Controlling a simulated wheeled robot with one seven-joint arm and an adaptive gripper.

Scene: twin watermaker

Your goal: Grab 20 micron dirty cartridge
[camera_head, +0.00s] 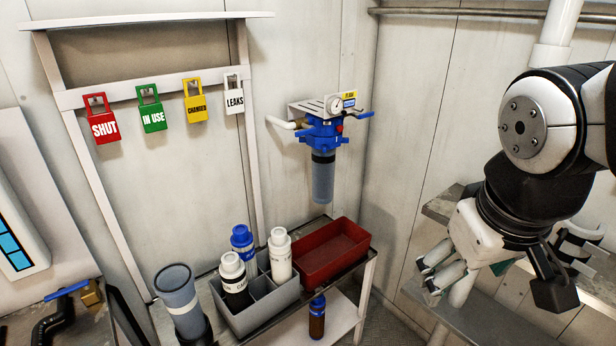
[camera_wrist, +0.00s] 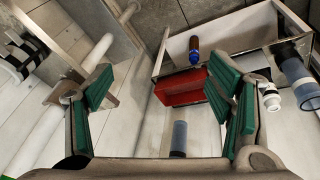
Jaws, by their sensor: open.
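No cartridge with a readable 20 micron label shows. A filter housing with a blue head (camera_head: 322,128) and a grey translucent bowl (camera_head: 323,180) hangs on the back wall in the head view. Any cartridge inside it cannot be made out. A translucent bowl shows low in the wrist view (camera_wrist: 179,138), between my fingers but apart from them. A separate grey-blue cylinder (camera_head: 177,290) stands upright at the table's left end; it also shows at the right of the wrist view (camera_wrist: 298,78). My gripper (camera_wrist: 170,98) is open and empty, its green pads wide apart. My arm is at the right in the head view.
A red tray (camera_head: 315,277) and a grey divided caddy (camera_head: 243,322) with bottles stand on the small table. An amber bottle (camera_head: 317,318) is on its lower shelf. Colored tags hang from the wall rail (camera_head: 160,90). A side shelf (camera_head: 500,318) lies under my arm.

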